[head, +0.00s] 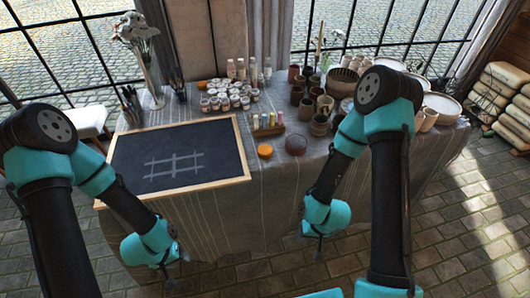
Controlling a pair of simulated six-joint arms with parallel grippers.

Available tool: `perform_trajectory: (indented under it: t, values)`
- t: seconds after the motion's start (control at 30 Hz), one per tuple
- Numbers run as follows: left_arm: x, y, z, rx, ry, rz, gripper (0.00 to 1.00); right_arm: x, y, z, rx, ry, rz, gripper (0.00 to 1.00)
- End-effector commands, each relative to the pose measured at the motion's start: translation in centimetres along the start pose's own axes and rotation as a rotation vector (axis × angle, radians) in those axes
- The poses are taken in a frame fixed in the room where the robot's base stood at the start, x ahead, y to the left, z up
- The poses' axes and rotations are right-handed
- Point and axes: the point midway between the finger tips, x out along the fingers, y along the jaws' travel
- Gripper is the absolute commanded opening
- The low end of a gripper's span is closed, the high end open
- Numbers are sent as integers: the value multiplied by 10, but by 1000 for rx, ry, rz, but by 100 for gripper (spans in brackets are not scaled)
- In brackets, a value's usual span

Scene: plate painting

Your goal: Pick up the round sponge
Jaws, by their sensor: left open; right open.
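A small orange disc (265,151), which looks like the round sponge, lies on the grey table cloth right of the framed blackboard. My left gripper (170,284) hangs low at the table's front, left of and well apart from the orange disc. My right gripper (318,256) hangs in front of the table, right of and nearer the camera than the disc. Both grippers are open and empty, with their fingers small in this view.
The blackboard (180,188) with a chalk grid covers the table's left part. A row of coloured sticks (268,124) stands behind the disc. Paint jars (224,98), brown cups (307,108) and bowls (441,104) crowd the back and right. The cloth in front of the disc is clear.

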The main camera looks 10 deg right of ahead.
Motion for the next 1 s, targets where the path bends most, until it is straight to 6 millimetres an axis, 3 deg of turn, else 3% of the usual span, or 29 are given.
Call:
perform_trajectory:
  t: [0.17, 0.7, 1.0]
  values:
    - [0, 0, 0, 0, 0, 0, 43, 0, 0, 0, 0, 0, 0, 44]
    - [0, 0, 0, 0, 0, 0, 43, 0, 0, 0, 0, 0, 0, 96]
    - [0, 0, 0, 0, 0, 0, 43, 1, -2, -6, -10, -1, -2, 97]
